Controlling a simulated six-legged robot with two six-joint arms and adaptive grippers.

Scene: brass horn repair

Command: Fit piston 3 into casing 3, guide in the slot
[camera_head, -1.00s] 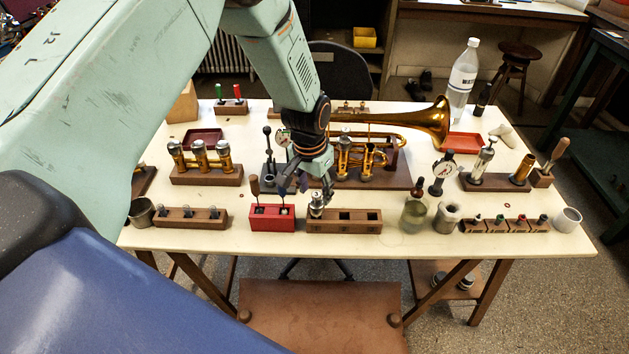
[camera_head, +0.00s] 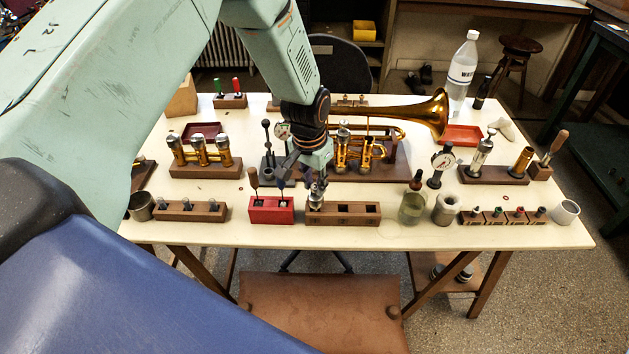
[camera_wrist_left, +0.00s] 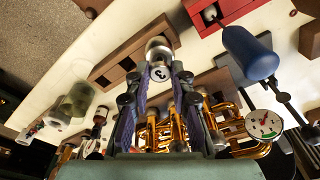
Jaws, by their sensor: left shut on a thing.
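A silvery piston (camera_head: 316,201) stands upright in the left compartment of a brown wooden block (camera_head: 345,220). My left gripper (camera_head: 318,187) is shut on the piston's upper part from above. In the left wrist view the piston's numbered top (camera_wrist_left: 159,73) sits between the fingertips; the number is too small to read surely. The brass horn (camera_head: 400,122) lies on its brown stand behind the gripper, its upright valve casings (camera_head: 343,150) showing just right of my wrist. Which casing is the third, and its slot, I cannot tell. My right gripper is not in view.
A red block (camera_head: 271,217) with upright tools stands close left of the brown block. A block with three brass cylinders (camera_head: 205,172) is at the left.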

